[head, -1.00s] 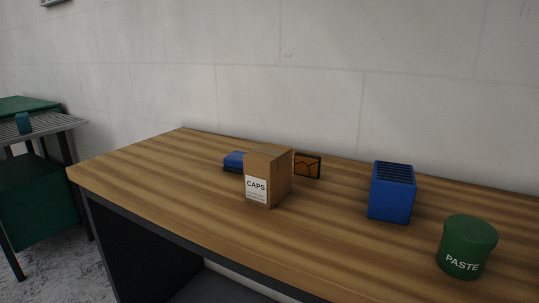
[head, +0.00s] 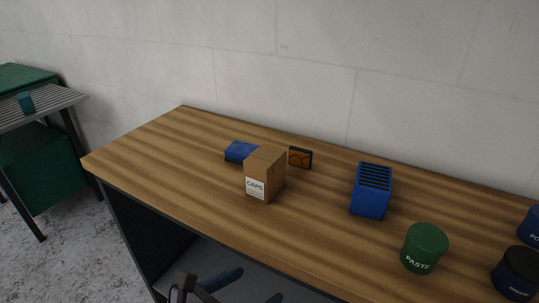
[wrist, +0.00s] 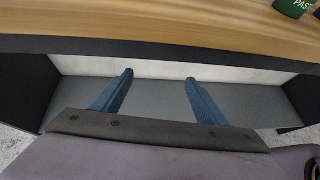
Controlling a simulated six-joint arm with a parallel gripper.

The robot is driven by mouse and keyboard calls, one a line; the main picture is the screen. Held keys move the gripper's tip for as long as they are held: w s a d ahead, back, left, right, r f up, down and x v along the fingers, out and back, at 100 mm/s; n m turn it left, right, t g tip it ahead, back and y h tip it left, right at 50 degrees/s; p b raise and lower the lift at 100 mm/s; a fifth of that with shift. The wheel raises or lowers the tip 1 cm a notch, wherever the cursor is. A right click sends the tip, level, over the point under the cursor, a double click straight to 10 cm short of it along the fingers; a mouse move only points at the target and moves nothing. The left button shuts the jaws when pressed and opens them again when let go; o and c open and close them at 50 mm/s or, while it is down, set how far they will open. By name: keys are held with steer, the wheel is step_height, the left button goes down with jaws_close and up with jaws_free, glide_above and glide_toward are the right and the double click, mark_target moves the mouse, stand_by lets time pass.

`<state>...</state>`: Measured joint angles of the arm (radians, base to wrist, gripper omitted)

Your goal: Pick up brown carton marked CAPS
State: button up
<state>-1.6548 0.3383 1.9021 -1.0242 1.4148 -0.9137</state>
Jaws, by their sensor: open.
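The brown carton marked CAPS (head: 268,172) stands upright on the wooden table (head: 185,150), left of the middle in the head view. Its white label faces the front left. My gripper (wrist: 158,78) is open and empty in the wrist view, its two blue fingers apart in front of the table's front edge. In the head view it shows at the bottom, low in front of the table and well apart from the carton. The carton is not in the wrist view.
A blue box (head: 240,151) lies behind the carton, and a small dark box with an orange face (head: 300,157) stands to its right. A blue slotted box (head: 370,192), green PASTE tub (head: 424,248) and dark tubs (head: 517,272) stand further right. The table's front edge lies between gripper and carton.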

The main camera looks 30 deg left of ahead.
mark_target(266, 163)
step_height(266, 163, up, 12)
steer(key=s+r+m+g+y+p, duration=0.15)
steer(key=m+p, duration=0.25)
steer(key=p, duration=1.1)
steer(key=w+a+n+t+b, duration=0.1)
steer(key=w+a+t, duration=0.1)
steer(key=w, duration=0.2)
steer(key=w+a+n+t+b, duration=0.1)
steer(key=w+a+t, duration=0.1)
steer(key=w, duration=0.2)
steer(key=w+a+n+t, duration=0.2)
steer(key=w+a, duration=0.1)
steer(key=w, duration=0.1)
steer(key=shift+w+a+r+t+h+b, duration=0.1)
steer(key=shift+w+r+t+h+b, duration=0.15)
steer(key=shift+r+t+b, duration=0.15)
steer(key=shift+w+a+r+n+t, duration=0.3)
steer(key=shift+a+n+t, duration=0.1)
steer(key=shift+n+t, duration=0.1)
steer(key=shift+w+d+r+p, duration=0.15)
steer(key=shift+w+p, duration=0.15)
steer(key=shift+w, duration=0.75)
steer(key=shift+w+d+r+p, duration=0.15)
steer(key=shift+w+p, duration=0.1)
steer(key=shift+w, duration=0.75)
steer(key=shift+w+d+p, duration=0.15)
steer(key=shift+w+p, duration=0.15)
steer(key=shift+w, duration=1.3)
steer(key=shift+c, duration=0.7)
